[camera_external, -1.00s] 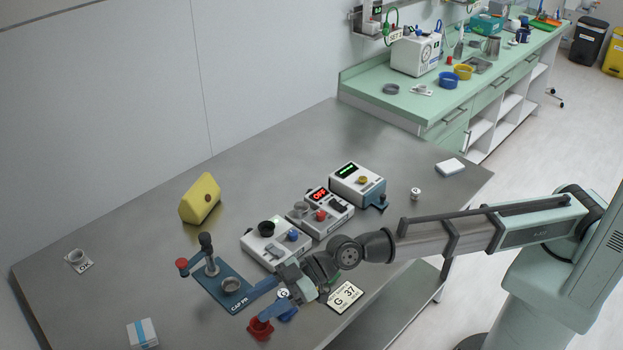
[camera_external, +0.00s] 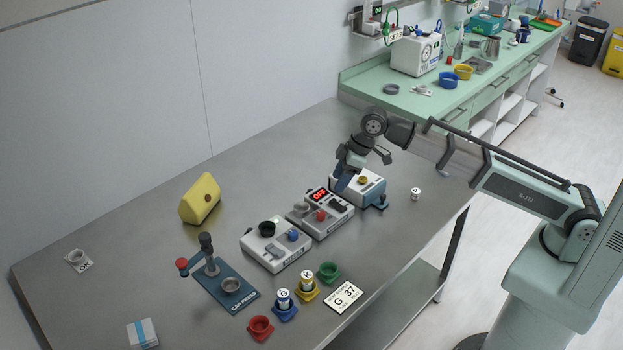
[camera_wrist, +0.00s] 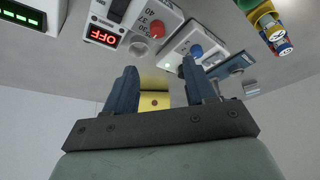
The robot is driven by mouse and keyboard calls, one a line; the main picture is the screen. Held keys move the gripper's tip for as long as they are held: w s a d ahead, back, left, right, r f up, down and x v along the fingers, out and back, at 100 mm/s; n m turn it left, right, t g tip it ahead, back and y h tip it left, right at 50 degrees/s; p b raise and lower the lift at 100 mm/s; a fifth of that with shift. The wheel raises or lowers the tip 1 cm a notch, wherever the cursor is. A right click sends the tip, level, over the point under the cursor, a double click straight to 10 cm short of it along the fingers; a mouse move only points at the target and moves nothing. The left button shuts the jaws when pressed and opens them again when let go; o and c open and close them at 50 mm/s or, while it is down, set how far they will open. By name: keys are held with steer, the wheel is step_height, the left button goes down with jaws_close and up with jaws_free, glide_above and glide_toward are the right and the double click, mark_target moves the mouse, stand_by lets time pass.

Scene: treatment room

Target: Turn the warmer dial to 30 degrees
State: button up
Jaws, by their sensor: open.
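My gripper (camera_external: 363,171) is open and empty, above the right-hand unit and up to the right of the warmer. In the wrist view, its two blue fingers (camera_wrist: 160,72) stand apart with nothing between them.
The right-hand unit (camera_external: 372,193) has a yellow knob; the left-hand unit (camera_external: 268,256) has a blue one. Coloured cups (camera_external: 260,327), two holding vials, a cap press (camera_external: 222,290) and a yellow wedge (camera_external: 200,198) stand left and in front. The table's left part has free room.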

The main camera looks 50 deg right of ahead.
mark_target(321, 213)
steer(key=x, duration=1.3)
steer(key=shift+w+d+f, duration=0.1)
steer(key=shift+d+f, duration=0.05)
steer(key=shift+f, duration=0.25)
jaws_close()
